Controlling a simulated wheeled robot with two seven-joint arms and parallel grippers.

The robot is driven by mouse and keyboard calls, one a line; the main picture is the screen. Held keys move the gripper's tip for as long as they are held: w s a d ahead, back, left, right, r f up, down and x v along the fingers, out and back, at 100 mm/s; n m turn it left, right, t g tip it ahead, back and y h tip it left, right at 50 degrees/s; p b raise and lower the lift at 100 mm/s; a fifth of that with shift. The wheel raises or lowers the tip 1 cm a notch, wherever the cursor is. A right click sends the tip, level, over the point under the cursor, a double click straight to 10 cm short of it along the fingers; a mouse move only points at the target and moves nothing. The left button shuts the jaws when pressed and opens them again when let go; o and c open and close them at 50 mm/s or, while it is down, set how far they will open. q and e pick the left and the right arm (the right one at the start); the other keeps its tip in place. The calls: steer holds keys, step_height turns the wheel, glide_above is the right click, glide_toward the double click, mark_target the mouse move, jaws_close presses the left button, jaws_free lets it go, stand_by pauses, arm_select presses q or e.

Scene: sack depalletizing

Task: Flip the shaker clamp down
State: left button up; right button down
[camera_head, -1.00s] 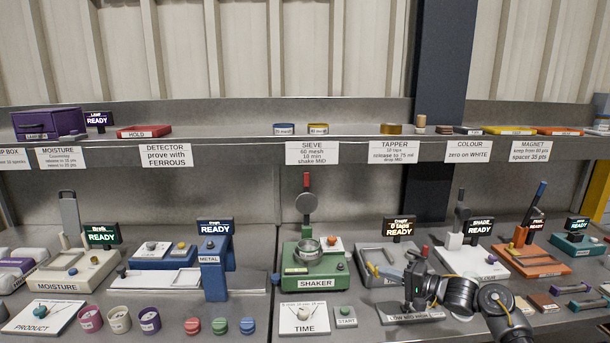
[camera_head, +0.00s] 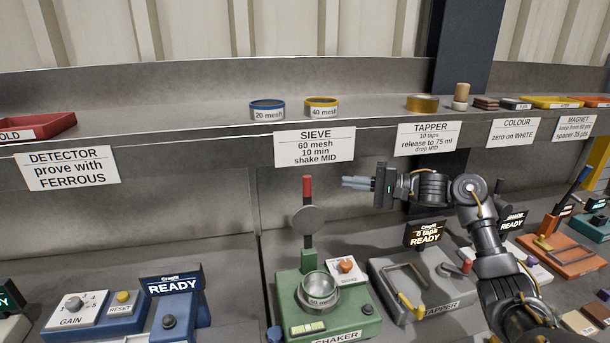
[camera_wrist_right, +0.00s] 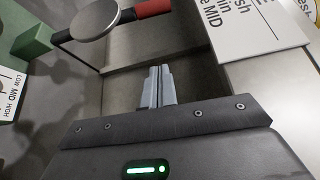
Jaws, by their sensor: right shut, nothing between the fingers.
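The green shaker (camera_head: 335,305) stands on the bench with a metal sieve (camera_head: 319,290) in its top. Its clamp (camera_head: 308,221) stands upright behind the sieve, with a round grey disc and a red handle tip (camera_head: 307,187) at the top. In the right wrist view the clamp disc (camera_wrist_right: 95,19) and red handle (camera_wrist_right: 153,8) show at the top. My right gripper (camera_head: 345,183) is shut and empty, to the right of the red handle, fingers pointing left toward it. A gap shows between them. The fingers also show in the wrist view (camera_wrist_right: 158,88). My left gripper is not in view.
A shelf with the SIEVE sign (camera_head: 315,147) runs behind and above the gripper, holding a blue ring (camera_head: 267,110) and a yellow ring (camera_head: 321,107). The tapper (camera_head: 415,290) stands right of the shaker, under my right arm. A blue detector (camera_head: 172,300) stands left.

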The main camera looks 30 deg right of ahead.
steer(key=p+x, duration=0.4)
steer(key=x, duration=0.6)
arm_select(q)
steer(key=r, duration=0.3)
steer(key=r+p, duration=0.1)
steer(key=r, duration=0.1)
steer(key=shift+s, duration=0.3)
arm_select(e)
steer(key=s, duration=0.1)
steer(key=s+a, duration=0.1)
steer(key=s, duration=0.1)
steer(key=shift+s+a+r, duration=0.25)
steer(key=shift+s+a, duration=0.1)
steer(key=shift+s, duration=0.05)
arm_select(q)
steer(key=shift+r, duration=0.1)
arm_select(e)
steer(key=shift+s, duration=0.15)
